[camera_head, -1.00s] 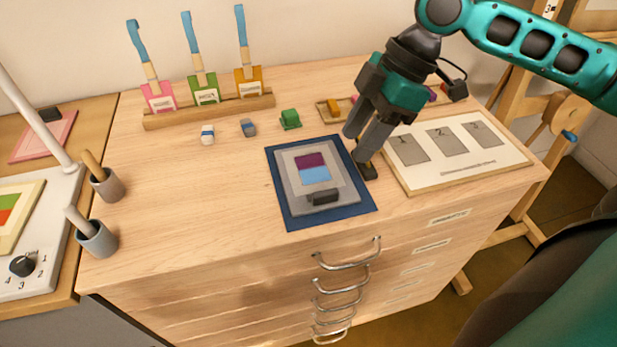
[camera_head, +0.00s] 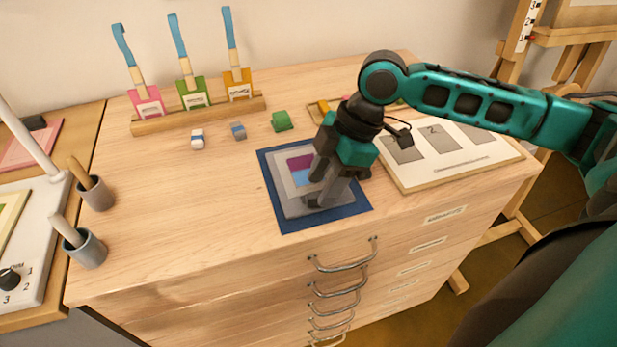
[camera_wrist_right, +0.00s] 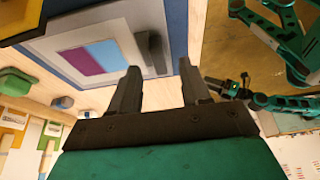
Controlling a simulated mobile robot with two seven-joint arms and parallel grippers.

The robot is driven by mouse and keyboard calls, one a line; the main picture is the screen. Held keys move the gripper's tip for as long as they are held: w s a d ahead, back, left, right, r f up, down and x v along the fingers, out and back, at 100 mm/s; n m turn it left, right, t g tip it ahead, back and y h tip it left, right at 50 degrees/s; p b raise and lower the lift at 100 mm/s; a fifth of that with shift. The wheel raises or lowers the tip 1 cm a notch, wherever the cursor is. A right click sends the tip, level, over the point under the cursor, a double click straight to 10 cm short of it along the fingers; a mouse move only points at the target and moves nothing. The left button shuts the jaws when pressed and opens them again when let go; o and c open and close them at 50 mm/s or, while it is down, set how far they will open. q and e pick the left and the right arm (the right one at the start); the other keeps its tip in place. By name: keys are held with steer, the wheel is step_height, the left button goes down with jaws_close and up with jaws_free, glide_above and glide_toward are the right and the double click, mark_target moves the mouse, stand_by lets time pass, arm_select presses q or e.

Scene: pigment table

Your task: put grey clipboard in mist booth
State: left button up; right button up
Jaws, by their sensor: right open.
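The grey clipboard (camera_head: 281,176) lies flat on a dark blue mat (camera_head: 272,196) near the table's front edge. A purple and blue card is on it, with a dark clip (camera_wrist_right: 152,50) at its near end. My right gripper (camera_head: 322,192) is over the clipboard's near end and hides part of it. In the wrist view its fingers (camera_wrist_right: 160,67) are apart, close to the clip, with nothing between them. What seems to be my left gripper (camera_wrist_right: 222,88) is small there; its jaws are unclear. I cannot identify a mist booth.
A numbered panel (camera_head: 400,184) lies right of the mat. A green block (camera_head: 282,121) and two small blocks lie behind it. A wooden rack (camera_head: 200,115) holds three coloured tags. Two grey cups (camera_head: 87,250) stand at left. The table's left middle is clear.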

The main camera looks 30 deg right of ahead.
steer(key=shift+x, duration=0.95)
jaws_close()
steer(key=shift+r, duration=0.1)
